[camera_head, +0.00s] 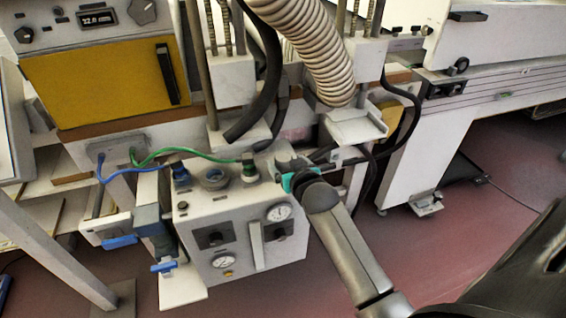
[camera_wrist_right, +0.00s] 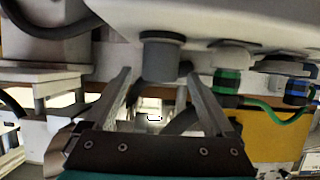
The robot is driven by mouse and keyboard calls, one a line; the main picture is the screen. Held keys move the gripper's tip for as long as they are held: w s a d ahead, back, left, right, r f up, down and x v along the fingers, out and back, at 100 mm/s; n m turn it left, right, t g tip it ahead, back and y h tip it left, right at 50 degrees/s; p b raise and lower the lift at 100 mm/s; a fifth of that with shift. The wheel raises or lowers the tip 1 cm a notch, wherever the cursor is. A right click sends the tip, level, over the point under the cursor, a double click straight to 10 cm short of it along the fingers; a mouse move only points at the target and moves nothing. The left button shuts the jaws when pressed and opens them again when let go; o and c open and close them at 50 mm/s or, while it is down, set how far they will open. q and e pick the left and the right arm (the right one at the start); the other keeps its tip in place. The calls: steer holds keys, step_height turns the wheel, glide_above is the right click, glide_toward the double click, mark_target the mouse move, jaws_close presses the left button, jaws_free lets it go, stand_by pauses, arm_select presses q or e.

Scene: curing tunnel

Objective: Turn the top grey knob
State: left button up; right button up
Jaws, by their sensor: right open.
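The top grey knob (camera_wrist_right: 162,60) is a short dark-grey cylinder on the white control box, seen in the right wrist view. It lies between the two spread fingers of my right gripper (camera_wrist_right: 158,78), with a gap visible on each side. I cannot tell how deep the fingertips reach along it. In the head view my right gripper (camera_head: 287,164) is at the top right edge of the control box (camera_head: 240,212), and the knob is hidden behind the gripper. My left gripper is not in view.
A green fitting (camera_head: 249,169) with a green hose stands close left of the gripper. A blue fitting (camera_head: 181,173) is further left. Two gauges and dark knobs are on the box front. A ribbed duct (camera_head: 312,50) and a black hose (camera_head: 262,85) hang above.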

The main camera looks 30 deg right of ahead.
mark_target(284, 162)
steer(key=shift+b+x, duration=0.3)
steer(key=shift+x, duration=0.9)
steer(key=shift+w+f, duration=0.15)
steer(key=shift+w, duration=0.15)
steer(key=shift+w+d, duration=0.15)
steer(key=shift+w, duration=0.1)
steer(key=shift+f, duration=0.1)
steer(key=c, duration=1.4)
steer(key=shift+m+h, duration=0.5)
steer(key=shift+p, duration=0.4)
steer(key=shift+m+g+h, duration=0.4)
steer(key=shift+m+h, duration=0.3)
steer(key=shift+h, duration=0.2)
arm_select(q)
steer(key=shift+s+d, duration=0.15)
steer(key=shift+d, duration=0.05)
